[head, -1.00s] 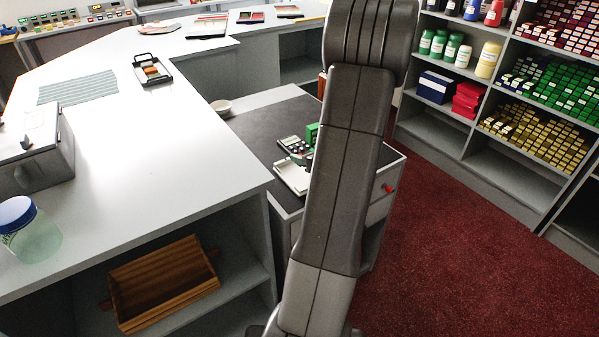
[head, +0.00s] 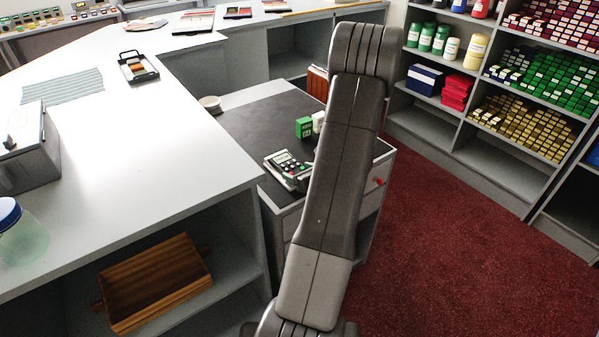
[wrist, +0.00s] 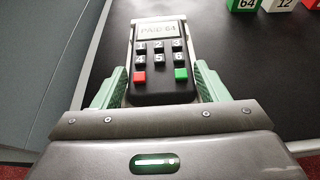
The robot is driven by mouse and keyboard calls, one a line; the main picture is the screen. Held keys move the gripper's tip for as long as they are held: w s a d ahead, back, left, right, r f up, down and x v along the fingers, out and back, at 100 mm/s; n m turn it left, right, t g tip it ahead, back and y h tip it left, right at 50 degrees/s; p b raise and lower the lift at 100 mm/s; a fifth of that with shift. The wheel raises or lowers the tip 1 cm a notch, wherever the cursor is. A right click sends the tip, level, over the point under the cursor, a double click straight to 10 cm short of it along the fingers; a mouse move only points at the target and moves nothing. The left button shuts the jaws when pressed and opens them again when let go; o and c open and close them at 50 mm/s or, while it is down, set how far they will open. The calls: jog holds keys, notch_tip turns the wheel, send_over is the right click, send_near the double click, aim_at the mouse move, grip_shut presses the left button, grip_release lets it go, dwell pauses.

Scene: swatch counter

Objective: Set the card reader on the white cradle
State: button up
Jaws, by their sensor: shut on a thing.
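The card reader (wrist: 161,62) is a dark keypad device with a "PAID 64" screen and red and green keys. In the wrist view my gripper (wrist: 160,78) is shut on it, with pale green fingers along its two sides. In the head view the reader (head: 285,162) is at the left front of the dark counter top, over the white cradle (head: 270,161). Only pale edges of the cradle show around the reader. I cannot tell whether the reader rests on it or is just above. My arm hides most of the gripper in the head view.
A green number block (head: 304,127) and a white one (head: 318,121) stand behind the reader; a red one (wrist: 312,4) shows in the wrist view. A small pale round dish (head: 210,104) is at the far left. The dark top (head: 255,125) between is clear.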

jog(key=shift+f, duration=0.2)
jog(key=o, duration=1.2)
jog(key=shift+c, duration=0.2)
jog(key=shift+r, duration=0.15)
jog(key=shift+r, duration=0.15)
jog(key=v, duration=1.2)
